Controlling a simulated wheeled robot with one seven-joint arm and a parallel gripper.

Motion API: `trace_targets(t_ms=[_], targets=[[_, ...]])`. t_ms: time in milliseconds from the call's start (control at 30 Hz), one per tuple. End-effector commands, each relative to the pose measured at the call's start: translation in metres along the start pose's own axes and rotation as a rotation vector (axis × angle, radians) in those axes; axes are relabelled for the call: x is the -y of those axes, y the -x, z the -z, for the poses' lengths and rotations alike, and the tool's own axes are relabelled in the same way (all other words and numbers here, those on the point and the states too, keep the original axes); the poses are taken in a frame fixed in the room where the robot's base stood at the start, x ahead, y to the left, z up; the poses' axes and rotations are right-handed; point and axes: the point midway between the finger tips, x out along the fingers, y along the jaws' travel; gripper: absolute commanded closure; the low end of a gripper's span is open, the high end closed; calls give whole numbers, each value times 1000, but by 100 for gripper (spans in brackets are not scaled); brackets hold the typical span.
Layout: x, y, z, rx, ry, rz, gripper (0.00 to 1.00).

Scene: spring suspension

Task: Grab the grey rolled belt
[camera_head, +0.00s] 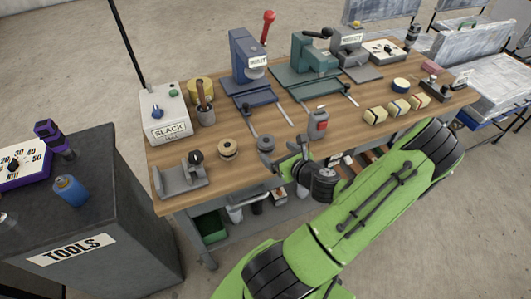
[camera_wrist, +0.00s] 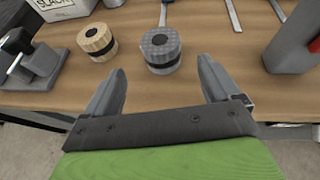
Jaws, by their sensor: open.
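The grey rolled belt (camera_head: 265,144) sits on the wooden workbench near its front edge. In the wrist view the grey rolled belt (camera_wrist: 161,50) lies ahead of my gripper, roughly between the lines of its two fingers. My gripper (camera_wrist: 162,88) is open and empty, its fingertips short of the roll. In the head view my gripper (camera_head: 290,155) is just right of the roll, at the bench's front edge. A tan rolled belt (camera_head: 228,149) stands to the left of the grey one, also visible in the wrist view (camera_wrist: 97,41).
A grey clamp-like fixture (camera_head: 182,177) is at the bench's left front. A grey block with a red part (camera_head: 318,124) stands right of the grey roll. Metal strips lie behind. The blue press (camera_head: 250,70) and green machine (camera_head: 310,65) stand at the back.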

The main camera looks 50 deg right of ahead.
Motion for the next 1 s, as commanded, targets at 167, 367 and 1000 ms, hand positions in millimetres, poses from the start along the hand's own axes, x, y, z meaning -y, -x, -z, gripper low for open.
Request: trace_targets(t_ms=[167, 367, 1000], targets=[[-1, -18, 6, -5, 11, -3, 10], [0, -41, -4, 11, 10, 0, 10], [2, -98, -6, 11, 7, 3, 15]])
